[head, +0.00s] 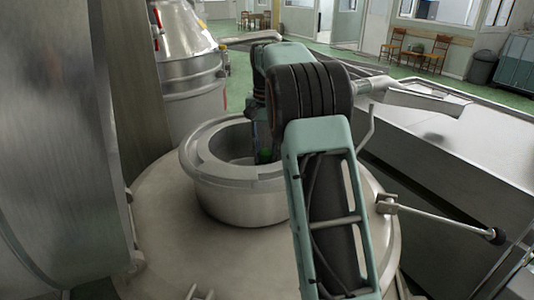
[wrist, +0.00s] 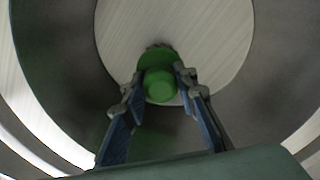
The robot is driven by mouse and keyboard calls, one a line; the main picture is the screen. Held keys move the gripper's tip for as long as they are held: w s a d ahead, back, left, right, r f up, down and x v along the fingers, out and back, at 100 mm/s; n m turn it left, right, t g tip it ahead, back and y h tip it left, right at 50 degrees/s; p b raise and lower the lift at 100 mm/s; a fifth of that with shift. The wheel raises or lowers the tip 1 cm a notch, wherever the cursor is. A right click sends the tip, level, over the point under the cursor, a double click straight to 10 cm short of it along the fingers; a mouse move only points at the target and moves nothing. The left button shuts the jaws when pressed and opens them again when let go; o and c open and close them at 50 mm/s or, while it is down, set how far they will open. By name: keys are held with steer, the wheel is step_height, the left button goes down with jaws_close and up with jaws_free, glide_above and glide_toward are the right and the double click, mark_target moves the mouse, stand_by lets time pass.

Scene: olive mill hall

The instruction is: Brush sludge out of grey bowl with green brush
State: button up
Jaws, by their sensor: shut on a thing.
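The grey bowl (head: 235,199) sits in the top of a large round metal vessel, left of my arm in the head view. My gripper (head: 265,152) reaches down into it; the arm partly hides the bowl's right side. In the wrist view my gripper (wrist: 160,82) is shut on the green brush (wrist: 159,84), which points down towards the bowl's pale floor (wrist: 212,38). A dark fringe shows at the brush's far edge; I cannot tell if it is bristles or sludge, or whether it touches the floor. No sludge is clearly visible elsewhere.
A large metal cylinder (head: 45,140) stands close on the left. A handled rod (head: 450,220) sticks out at the right of the vessel. A long metal trough (head: 450,165) lies further right. Another metal vessel (head: 190,85) stands behind. Chairs (head: 437,52) are far back.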

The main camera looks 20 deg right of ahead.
steer(key=shift+s+a, duration=0.3)
steer(key=shift+a, duration=1.25)
steer(key=shift+s+a, duration=0.35)
steer(key=shift+a, duration=1.25)
steer(key=shift+s+a, duration=0.3)
steer(key=shift+a, duration=1.25)
step_height(320, 180, up, 6)
steer(key=shift+r, duration=0.1)
steer(key=shift+r, duration=1.4)
